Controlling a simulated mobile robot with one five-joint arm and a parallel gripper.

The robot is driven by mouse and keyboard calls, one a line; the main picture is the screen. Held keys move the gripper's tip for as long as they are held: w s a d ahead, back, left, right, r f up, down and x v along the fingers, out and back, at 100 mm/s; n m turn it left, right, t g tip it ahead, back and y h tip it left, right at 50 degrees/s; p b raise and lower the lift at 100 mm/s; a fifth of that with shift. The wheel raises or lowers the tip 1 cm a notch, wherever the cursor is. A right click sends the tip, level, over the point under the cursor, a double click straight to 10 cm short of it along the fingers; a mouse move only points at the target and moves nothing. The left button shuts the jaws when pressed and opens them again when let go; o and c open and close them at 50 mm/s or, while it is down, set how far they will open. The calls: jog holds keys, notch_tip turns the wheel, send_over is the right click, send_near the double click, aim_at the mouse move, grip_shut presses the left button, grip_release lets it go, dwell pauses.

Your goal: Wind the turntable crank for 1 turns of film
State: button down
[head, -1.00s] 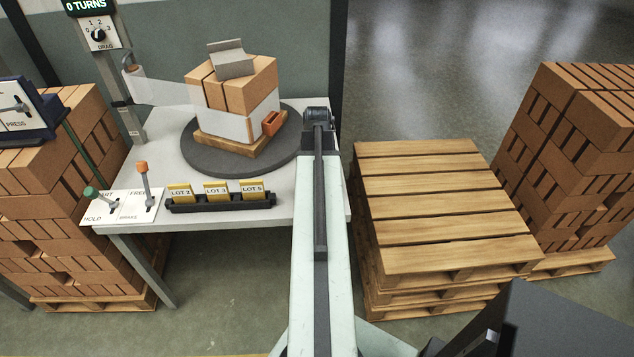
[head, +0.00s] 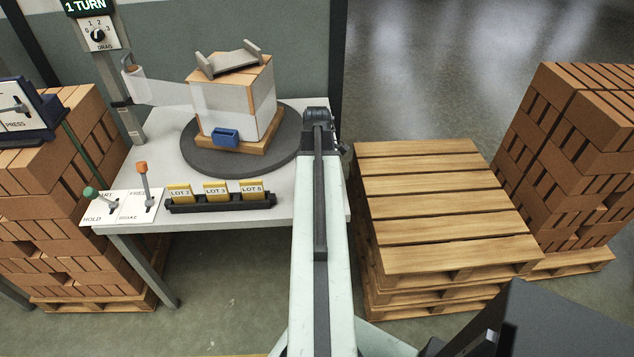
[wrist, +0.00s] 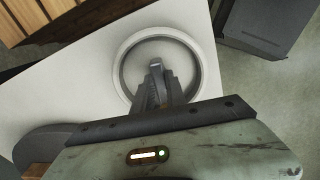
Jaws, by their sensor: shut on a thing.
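The crank wheel (wrist: 205,62) is a pale ring around a grey disc, seen in the wrist view on the white table. My gripper (wrist: 156,80) is shut on the grey crank handle (wrist: 156,64) inside the ring. My arm hides the crank in the head view. The turntable (head: 200,162) is a dark disc bearing a brick pack (head: 245,80) on a small wooden pallet. Clear film (head: 165,91) runs from the roll (head: 132,80) to the pack and wraps its sides. A blue block faces front. The counter (head: 87,6) reads 1 TURN.
The drag dial (head: 98,35) is on the post. Start/hold (head: 98,198) and brake (head: 143,185) levers stand at the table's front left, beside a lot-card rack (head: 220,204). Stacked pallets (head: 425,220) stand right; brick stacks flank both sides.

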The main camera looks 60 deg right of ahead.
jog(key=shift+n, duration=0.6)
jog(key=c, duration=1.4)
grip_release()
jog(key=shift+o, duration=0.2)
notch_tip(320, 180, up, 8)
jog(key=p, duration=0.8)
jog(key=shift+f, duration=0.1)
